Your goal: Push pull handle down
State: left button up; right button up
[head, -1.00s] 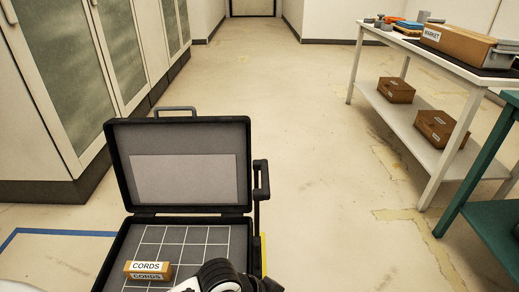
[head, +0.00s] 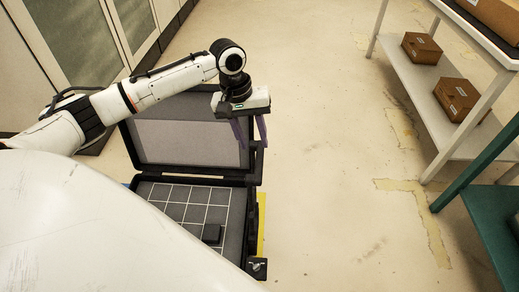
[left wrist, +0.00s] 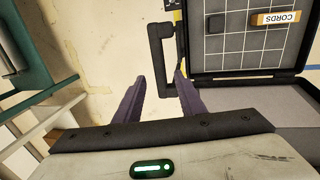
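The black pull handle (left wrist: 158,46) shows in the left wrist view as a C-shaped bar beside the open case (left wrist: 233,73). In the head view, the case (head: 170,184) stands open with its lid up; the handle is mostly hidden there near my gripper. My left gripper (head: 253,143) hangs at the lid's right edge with its purple fingers pointing down. In the left wrist view, the gripper (left wrist: 160,85) is open and empty, the handle lying ahead of its fingertips. I cannot tell whether they touch. My right gripper is out of view.
Inside the case are a small black block (head: 212,233) and a CORDS box (left wrist: 275,18). Cabinets (head: 75,45) stand at the left. A white shelf table (head: 425,110) with brown boxes and a teal table (head: 490,190) stand at the right. The floor between is clear.

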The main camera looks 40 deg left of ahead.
aim_at(259, 157)
pick_arm(q)
jog(key=f, duration=0.4)
jog(key=d+f+b, duration=0.1)
jog(key=f, duration=0.1)
jog(key=shift+w+f, duration=0.1)
jog(key=shift+w, duration=0.2)
grip_shut()
